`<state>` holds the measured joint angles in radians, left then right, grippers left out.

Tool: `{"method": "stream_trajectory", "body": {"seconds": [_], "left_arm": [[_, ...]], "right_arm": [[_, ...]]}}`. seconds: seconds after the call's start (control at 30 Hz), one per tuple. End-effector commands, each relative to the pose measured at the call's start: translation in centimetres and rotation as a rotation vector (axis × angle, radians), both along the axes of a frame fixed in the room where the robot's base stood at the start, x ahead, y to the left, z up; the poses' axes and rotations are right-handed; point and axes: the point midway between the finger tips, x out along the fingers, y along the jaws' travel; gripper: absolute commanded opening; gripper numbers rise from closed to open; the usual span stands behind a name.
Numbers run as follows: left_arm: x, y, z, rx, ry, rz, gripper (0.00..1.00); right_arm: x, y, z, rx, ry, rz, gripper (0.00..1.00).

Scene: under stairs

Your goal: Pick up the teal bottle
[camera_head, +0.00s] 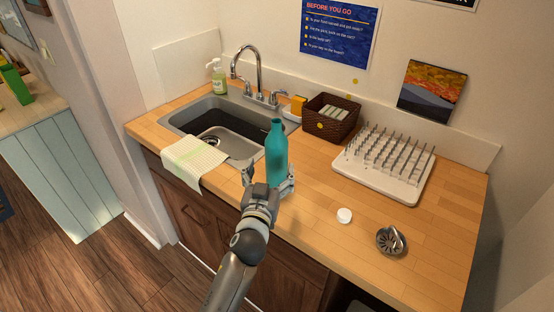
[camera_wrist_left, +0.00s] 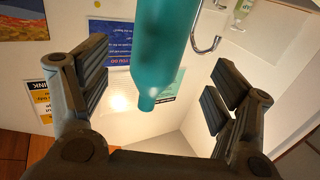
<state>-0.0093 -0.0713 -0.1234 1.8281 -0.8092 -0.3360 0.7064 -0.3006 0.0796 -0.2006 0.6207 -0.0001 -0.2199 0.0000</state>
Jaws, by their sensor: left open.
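The teal bottle (camera_head: 276,154) stands upright on the wooden counter near the sink's right front corner. In the left wrist view the bottle (camera_wrist_left: 155,55) shows between the two fingers, with clear gaps to both sides. My left gripper (camera_head: 268,178) is open around the lower part of the bottle in the head view. The bottle's base is hidden behind the gripper. My right gripper is not in view.
A sink (camera_head: 221,137) with a faucet (camera_head: 259,77) lies left of the bottle, with a striped cloth (camera_head: 194,160) at its front. A wicker basket (camera_head: 331,119), drying rack (camera_head: 383,165), white cap (camera_head: 344,215) and strainer (camera_head: 391,240) are to the right.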

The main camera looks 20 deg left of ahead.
Motion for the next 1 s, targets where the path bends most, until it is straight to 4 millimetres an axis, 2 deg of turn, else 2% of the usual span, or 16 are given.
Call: {"method": "stream_trajectory", "body": {"seconds": [0.1, 0.37, 0.7, 1.0], "left_arm": [[1.4, 0.2, 0.1, 0.002, 0.000, 0.000, 0.82], [2.8, 0.3, 0.1, 0.002, 0.002, 0.001, 0.82], [6.6, 0.5, 0.1, 0.001, 0.001, 0.000, 0.82], [7.4, 0.6, -0.1, 0.000, 0.003, 0.001, 0.82]], "right_arm": [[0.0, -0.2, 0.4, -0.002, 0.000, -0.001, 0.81], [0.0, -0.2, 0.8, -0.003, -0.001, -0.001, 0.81], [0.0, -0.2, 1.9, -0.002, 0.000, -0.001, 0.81], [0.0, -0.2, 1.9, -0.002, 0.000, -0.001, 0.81]]}}
